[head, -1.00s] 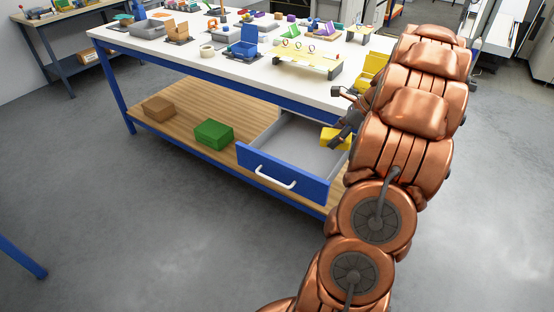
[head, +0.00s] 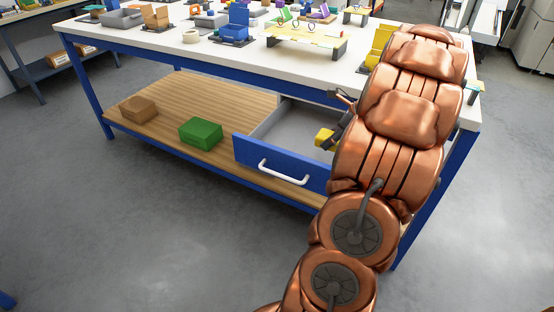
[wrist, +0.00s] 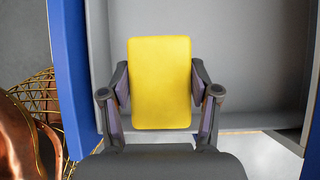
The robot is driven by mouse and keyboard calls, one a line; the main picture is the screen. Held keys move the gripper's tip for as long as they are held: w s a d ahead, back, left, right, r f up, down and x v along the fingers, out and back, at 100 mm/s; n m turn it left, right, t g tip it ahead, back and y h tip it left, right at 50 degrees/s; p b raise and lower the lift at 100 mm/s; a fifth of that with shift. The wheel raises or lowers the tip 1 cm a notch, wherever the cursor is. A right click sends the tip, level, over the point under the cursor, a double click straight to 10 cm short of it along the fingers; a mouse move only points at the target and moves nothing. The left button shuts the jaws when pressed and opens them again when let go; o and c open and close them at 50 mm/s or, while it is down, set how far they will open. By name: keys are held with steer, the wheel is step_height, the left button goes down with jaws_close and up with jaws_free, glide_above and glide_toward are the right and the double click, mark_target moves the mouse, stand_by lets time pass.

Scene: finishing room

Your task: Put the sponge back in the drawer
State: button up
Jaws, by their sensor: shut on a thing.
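The yellow sponge (wrist: 160,82) is between the two fingers of my gripper (wrist: 160,95) in the wrist view, with a finger pressed to each side. In the head view the sponge (head: 324,138) shows at the drawer's opening, partly hidden by my arm. The drawer (head: 283,166) has a blue front and a white handle, and stands pulled open under the workbench. Its grey inside (wrist: 250,60) lies behind the sponge in the wrist view. I cannot tell whether the sponge touches the drawer floor. My gripper (head: 338,130) is mostly hidden by my arm in the head view.
A green box (head: 201,132) and a brown box (head: 138,109) stand on the wooden lower shelf (head: 185,97), left of the drawer. The white benchtop (head: 190,52) above holds several trays and small parts. Grey floor in front is clear.

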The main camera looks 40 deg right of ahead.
step_height(320, 180, down, 2)
steer(key=shift+w+f+b, duration=0.1)
steer(key=shift+b, duration=0.3)
steer(key=shift+w+f, duration=0.1)
steer(key=shift+w, duration=0.05)
steer(key=w+a, duration=0.2)
steer(key=w, duration=0.2)
steer(key=w+a+f, duration=0.1)
steer(key=w+a, duration=0.1)
steer(key=w, duration=0.3)
steer(key=w+a+b, duration=0.1)
steer(key=w+a, duration=0.1)
steer(key=w, duration=0.3)
steer(key=shift+f, duration=0.15)
steer(key=shift+w+a+f+b, duration=0.15)
steer(key=shift+f+b, duration=0.15)
steer(key=shift+f, duration=1.45)
steer(key=o, duration=1.1)
steer(key=shift+f, duration=0.1)
steer(key=p+v, duration=0.1)
steer(key=v, duration=1.1)
